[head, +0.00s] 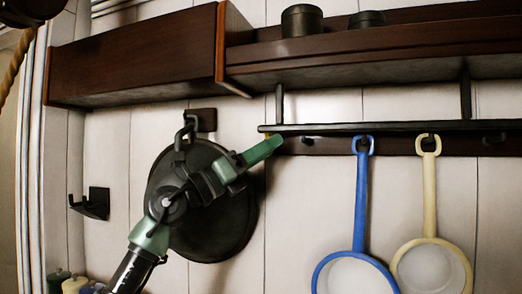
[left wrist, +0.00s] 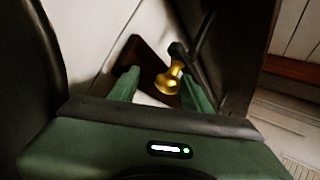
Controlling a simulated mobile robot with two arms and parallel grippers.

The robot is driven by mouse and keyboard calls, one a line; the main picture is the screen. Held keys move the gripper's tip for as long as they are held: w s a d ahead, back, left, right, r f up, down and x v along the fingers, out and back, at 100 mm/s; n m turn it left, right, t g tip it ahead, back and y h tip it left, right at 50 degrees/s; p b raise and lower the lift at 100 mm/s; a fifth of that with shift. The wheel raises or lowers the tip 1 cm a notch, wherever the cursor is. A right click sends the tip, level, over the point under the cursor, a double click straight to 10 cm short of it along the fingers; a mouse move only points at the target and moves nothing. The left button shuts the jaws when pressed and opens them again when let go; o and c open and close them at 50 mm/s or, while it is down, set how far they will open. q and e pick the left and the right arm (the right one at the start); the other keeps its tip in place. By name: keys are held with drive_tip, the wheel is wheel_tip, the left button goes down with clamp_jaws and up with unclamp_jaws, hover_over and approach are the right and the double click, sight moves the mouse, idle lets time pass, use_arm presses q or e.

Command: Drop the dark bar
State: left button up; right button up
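The dark bar (head: 390,127) runs level along the wall under the shelf, from about the middle of the head view to its right edge. My left gripper (head: 264,149) reaches up from the lower left, its green fingertips just below the bar's left end. In the left wrist view, the two green fingers of the left gripper (left wrist: 160,86) are apart. A brass knob (left wrist: 168,80) shows between them, close to the right finger, with a gap on the left. I cannot tell whether either finger touches it. My right gripper is not in view.
A blue-handled pan (head: 360,200) and a cream-handled one (head: 430,195) hang below the bar. A black pan (head: 225,225) hangs behind my left arm. A wooden shelf (head: 390,48) with dark pots (head: 302,21) is above. An empty hook (head: 91,204) is at left.

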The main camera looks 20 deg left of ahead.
use_arm(q)
drive_tip(key=shift+s+a+r, duration=0.1)
drive_tip(key=shift+s+r, duration=0.05)
drive_tip(key=shift+r, duration=0.3)
drive_tip(key=shift+s+a+r, duration=0.1)
drive_tip(key=shift+s+r, duration=0.05)
drive_tip(key=shift+r, duration=0.25)
drive_tip(key=shift+f+b, duration=0.3)
drive_tip(key=shift+f, duration=0.15)
drive_tip(key=f+b+v, duration=0.1)
drive_tip(key=b+v, duration=0.1)
drive_tip(key=v, duration=0.5)
drive_tip(key=shift+b, duration=0.4)
drive_tip(key=shift+a+f, duration=0.1)
drive_tip(key=shift+a, duration=0.05)
drive_tip(key=shift+f, duration=0.1)
